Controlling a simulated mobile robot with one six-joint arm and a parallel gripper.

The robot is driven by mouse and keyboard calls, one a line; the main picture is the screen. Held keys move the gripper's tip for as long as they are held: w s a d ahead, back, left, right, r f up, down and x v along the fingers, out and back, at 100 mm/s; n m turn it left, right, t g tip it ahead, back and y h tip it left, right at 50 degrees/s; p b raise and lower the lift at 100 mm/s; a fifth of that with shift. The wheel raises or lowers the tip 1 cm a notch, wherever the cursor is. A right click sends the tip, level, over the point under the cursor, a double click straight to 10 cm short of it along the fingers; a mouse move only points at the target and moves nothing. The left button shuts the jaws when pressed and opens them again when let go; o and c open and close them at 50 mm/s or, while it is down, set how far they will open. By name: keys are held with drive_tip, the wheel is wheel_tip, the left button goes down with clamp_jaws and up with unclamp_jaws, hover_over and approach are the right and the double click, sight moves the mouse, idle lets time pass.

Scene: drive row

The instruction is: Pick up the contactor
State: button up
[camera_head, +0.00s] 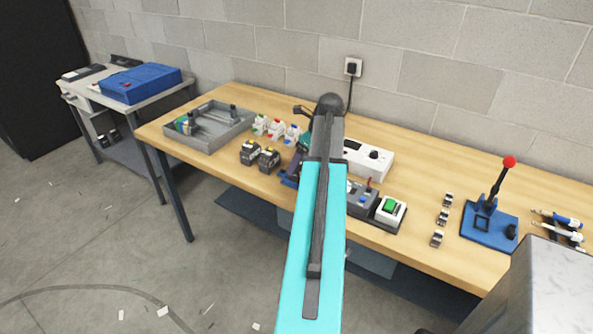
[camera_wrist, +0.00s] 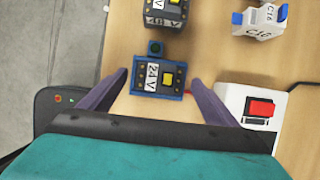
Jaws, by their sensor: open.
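In the wrist view a dark contactor (camera_wrist: 153,78) with a "24V" label and a yellow button sits in a blue frame on the wood bench. A second dark contactor (camera_wrist: 166,10) is cut off by the top edge. My gripper (camera_wrist: 158,78) is open, with one purple finger on each side of the framed contactor; I cannot tell whether either touches it. In the head view two dark contactors, one (camera_head: 250,152) left of the other (camera_head: 269,159), stand left of my arm. My arm hides most of the gripper and the blue frame there.
A breaker marked C16 (camera_wrist: 258,22) and a white box with a red button (camera_wrist: 262,106) lie right of the gripper. The bench (camera_head: 420,175) also holds a grey tray (camera_head: 207,147), a green-button box (camera_head: 390,211) and a blue lever stand (camera_head: 489,226).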

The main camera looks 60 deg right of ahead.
drive_tip(key=shift+p+x, duration=0.3)
drive_tip(key=shift+x, duration=1.2)
drive_tip(key=c, duration=1.4)
drive_tip(key=shift+r, duration=0.2)
drive_tip(key=shift+r+b, duration=0.9)
drive_tip(key=shift+r, duration=3.95)
drive_tip(key=shift+w+a, duration=0.1)
drive_tip(key=shift+w, duration=0.05)
